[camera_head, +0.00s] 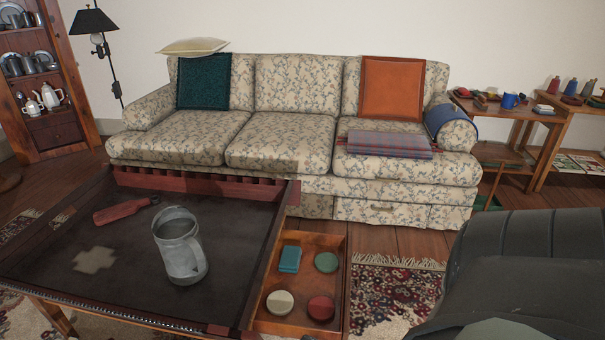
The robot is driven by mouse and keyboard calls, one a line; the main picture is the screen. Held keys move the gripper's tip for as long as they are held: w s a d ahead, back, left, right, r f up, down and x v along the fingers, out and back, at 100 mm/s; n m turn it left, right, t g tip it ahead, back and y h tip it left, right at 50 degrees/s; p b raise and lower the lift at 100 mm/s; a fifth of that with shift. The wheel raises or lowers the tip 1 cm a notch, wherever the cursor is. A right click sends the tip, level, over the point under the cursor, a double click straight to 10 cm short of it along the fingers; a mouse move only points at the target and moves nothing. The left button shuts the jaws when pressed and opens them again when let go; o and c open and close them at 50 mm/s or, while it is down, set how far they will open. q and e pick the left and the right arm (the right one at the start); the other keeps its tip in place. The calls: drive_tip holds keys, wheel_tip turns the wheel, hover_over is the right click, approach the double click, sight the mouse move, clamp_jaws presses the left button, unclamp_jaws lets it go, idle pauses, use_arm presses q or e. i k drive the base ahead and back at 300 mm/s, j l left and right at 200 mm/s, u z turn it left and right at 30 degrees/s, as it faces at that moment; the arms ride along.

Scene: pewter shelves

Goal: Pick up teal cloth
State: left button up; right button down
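A small teal rectangular item (289,259) lies in the open wooden drawer (342,300) at the right side of the low table; it may be the teal cloth, but I cannot make out its material. It sits at the drawer's back left, beside a round green item (326,262). A round cream item (280,302) and a round red item (321,308) lie in front of them. A dark teal cushion (204,81) stands on the left of the sofa. Neither of my grippers shows in the head view.
The floral sofa (285,140) stands behind. A large dark rounded shape (535,265) fills the lower right. Patterned rug (385,300) shows right of the drawer.

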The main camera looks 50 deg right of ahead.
sight(290, 259)
drive_tip(key=k+l, duration=0.1)
drive_tip(key=l, duration=3.35)
